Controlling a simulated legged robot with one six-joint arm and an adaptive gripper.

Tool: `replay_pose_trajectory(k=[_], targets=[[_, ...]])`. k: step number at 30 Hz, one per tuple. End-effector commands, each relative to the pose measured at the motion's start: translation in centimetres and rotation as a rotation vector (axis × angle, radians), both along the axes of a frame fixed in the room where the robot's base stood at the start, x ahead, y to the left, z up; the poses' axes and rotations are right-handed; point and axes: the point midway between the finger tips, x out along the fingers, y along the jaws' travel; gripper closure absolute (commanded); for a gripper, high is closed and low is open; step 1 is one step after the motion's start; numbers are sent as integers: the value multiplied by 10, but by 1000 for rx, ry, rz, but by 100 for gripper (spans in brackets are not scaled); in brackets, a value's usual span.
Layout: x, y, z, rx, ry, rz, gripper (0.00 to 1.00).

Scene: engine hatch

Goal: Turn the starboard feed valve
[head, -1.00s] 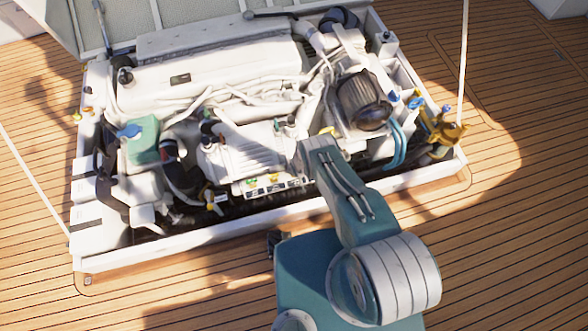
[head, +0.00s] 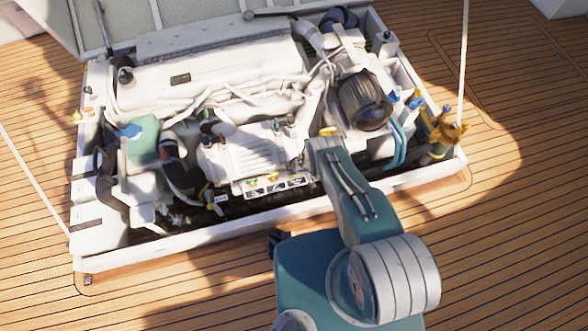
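Several small coloured handles show on the engine in the open hatch, and I cannot tell which is the starboard feed valve. A yellow handle (head: 208,194) with a pale tag beside it is at the lower left of the engine. Another yellow handle (head: 328,131) is just above the end of my teal forearm. Blue handles (head: 394,96) and a brass-yellow fitting (head: 440,128) are at the right side. My forearm reaches up over the hatch's near edge. My gripper does not show; it may be hidden beyond the forearm's end.
The white hatch rim (head: 190,248) runs along the near side. Pale hoses, a dark round filter (head: 364,100) and a green tank (head: 143,140) crowd the bay. The raised lid (head: 170,18) stands behind. Thin upright lines flank the hatch. The wooden deck (head: 510,220) is clear at the right.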

Motion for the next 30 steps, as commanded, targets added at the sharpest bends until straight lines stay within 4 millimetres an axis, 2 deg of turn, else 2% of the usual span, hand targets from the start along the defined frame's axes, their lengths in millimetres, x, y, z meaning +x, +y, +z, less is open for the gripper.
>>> replay_pose_trajectory(k=[18,30], targets=[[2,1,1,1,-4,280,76],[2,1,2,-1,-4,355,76]])
